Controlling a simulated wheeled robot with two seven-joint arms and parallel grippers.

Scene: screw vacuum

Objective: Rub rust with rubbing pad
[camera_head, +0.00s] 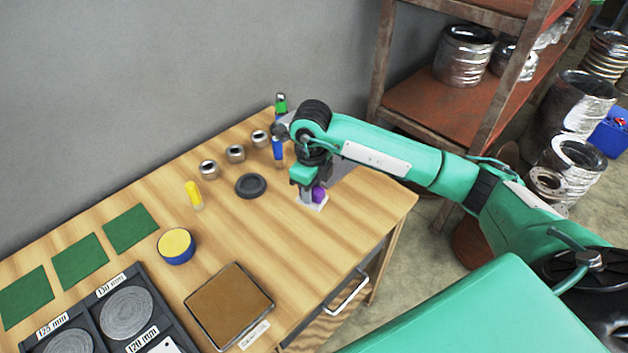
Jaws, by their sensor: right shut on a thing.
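Green square pads lie in a row at the left of the wooden table: a near one (25,298), a middle one (80,262) and a far one (130,229). A rust-brown square plate (228,305) with a thin metal rim lies near the front edge, with a small label beside it. My right gripper (309,196) points down near the table's right end, far from the pads and the brown plate. My left gripper is out of view.
A blue-and-yellow round tin (177,246), a yellow-topped piece (194,194), a black ring (251,186) and metal cylinders (236,153) stand on the table. A dark tray (127,280) of labelled discs is front left. A rusty shelf (440,105) stands behind my right arm.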

